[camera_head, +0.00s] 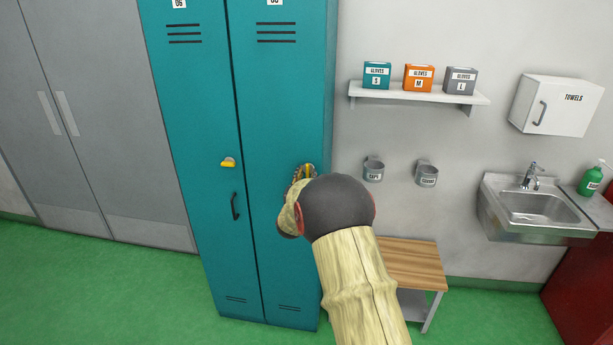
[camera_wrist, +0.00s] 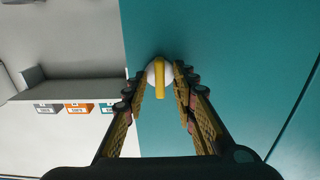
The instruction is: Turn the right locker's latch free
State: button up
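The right locker (camera_head: 281,110) is a tall teal door, shut; its teal face also fills the right of the wrist view (camera_wrist: 230,60). Its latch (camera_wrist: 159,80) is a yellow bar on a round white base, standing upright in the wrist view. My gripper (camera_wrist: 159,88) is open, with one finger on each side of the latch and a visible gap to the bar on both sides. In the head view my gripper (camera_head: 304,174) is at the right part of the door, and my arm hides most of it and the latch.
The left locker (camera_head: 188,100) has a yellow latch (camera_head: 228,162) and a black handle (camera_head: 236,206). A shelf with glove boxes (camera_head: 418,77), two wall cups (camera_head: 427,174), a wooden-topped bench (camera_head: 415,262) and a sink (camera_head: 537,206) stand to the right. Green floor lies open at left.

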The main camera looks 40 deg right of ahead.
jog(key=v, duration=1.2)
dwell(0.5)
